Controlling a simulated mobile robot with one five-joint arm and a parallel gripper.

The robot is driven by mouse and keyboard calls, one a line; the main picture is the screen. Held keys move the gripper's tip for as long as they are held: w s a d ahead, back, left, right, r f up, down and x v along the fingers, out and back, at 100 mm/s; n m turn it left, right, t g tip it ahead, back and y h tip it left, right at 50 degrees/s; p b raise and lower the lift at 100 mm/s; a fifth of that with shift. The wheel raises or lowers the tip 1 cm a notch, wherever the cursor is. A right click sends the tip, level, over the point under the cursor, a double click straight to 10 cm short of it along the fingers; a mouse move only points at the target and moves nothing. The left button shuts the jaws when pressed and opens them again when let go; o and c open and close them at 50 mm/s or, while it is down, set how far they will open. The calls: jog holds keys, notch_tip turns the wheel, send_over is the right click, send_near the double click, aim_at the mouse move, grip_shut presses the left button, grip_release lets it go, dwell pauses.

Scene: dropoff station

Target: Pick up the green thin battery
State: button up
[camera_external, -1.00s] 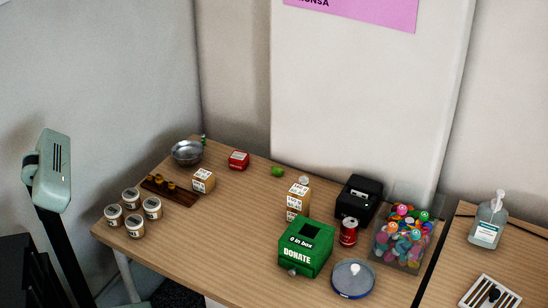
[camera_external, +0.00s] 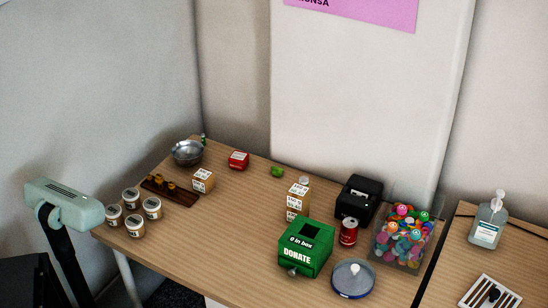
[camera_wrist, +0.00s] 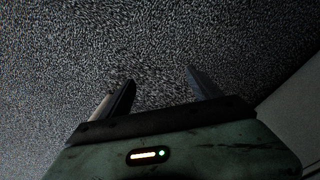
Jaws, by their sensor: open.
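A small upright green item (camera_external: 203,139) stands at the table's back left edge, behind the metal bowl; it may be the thin battery, but it is too small to tell. A rounder green object (camera_external: 277,172) lies farther right near the back edge. My gripper (camera_wrist: 156,88) shows in the wrist view with its two dark fingers apart and nothing between them. It faces speckled dark grey floor or carpet. In the external view my pale green arm link is at the far left, left of the table, and my fingers cannot be made out.
The table's middle left is clear.

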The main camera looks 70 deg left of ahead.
jog(key=c, duration=1.1)
